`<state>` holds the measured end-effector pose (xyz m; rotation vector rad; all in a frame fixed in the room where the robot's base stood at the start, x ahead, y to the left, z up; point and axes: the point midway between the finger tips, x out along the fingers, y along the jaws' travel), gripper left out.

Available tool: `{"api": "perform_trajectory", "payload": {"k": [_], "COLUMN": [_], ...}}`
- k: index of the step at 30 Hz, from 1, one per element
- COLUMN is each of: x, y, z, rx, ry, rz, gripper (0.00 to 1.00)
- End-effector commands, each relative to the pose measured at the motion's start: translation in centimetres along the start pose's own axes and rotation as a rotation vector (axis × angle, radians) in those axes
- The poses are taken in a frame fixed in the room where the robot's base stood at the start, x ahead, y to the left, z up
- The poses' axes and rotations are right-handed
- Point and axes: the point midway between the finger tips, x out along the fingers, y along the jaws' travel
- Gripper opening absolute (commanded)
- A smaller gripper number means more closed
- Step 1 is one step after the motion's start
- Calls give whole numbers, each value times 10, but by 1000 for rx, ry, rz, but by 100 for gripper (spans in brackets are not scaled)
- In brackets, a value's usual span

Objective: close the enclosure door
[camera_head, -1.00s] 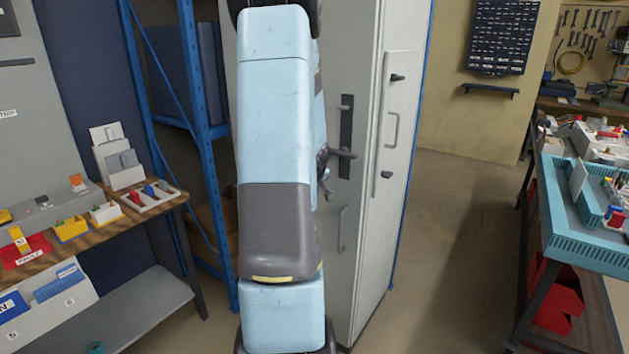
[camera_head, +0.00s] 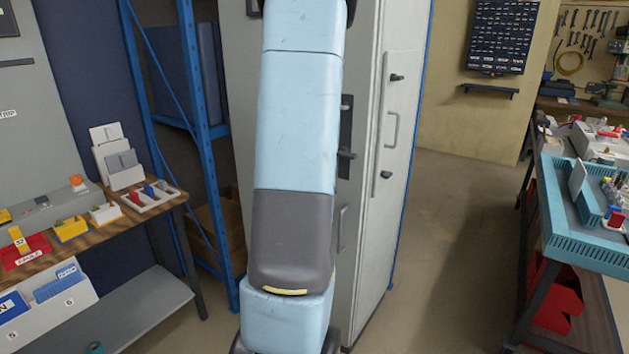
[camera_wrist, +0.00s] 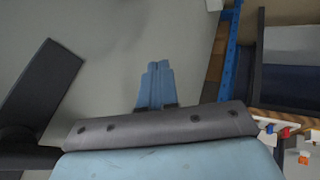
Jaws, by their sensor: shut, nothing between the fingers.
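A tall pale grey enclosure (camera_head: 365,250) stands in the middle of the head view. Its front face carries a black latch plate with a lever (camera_head: 346,155) and a bar handle (camera_head: 341,228), both partly covered by my arm. Whether the door stands ajar I cannot tell. My gripper is hidden behind my arm in the head view. In the wrist view my gripper (camera_wrist: 155,84) is shut and empty, its blue fingers together in front of a plain grey surface (camera_wrist: 130,35), probably the enclosure. Whether they touch it I cannot tell. A dark bar (camera_wrist: 38,90) shows at left.
A blue rack (camera_head: 205,130) stands just left of the enclosure. A wooden bench with small bins (camera_head: 72,229) is at left. A teal tray (camera_head: 590,252) on a trolley is at right. Open floor (camera_head: 460,240) lies between enclosure and trolley.

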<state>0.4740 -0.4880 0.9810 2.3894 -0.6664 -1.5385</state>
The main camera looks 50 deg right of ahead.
Motion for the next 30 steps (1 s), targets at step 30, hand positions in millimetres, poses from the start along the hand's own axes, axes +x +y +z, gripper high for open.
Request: {"api": "perform_trajectory", "payload": {"k": [30], "x": [-32], "y": [1], "z": [1], "rx": [-2], "ry": [0], "rz": [3], "gripper": [0]}}
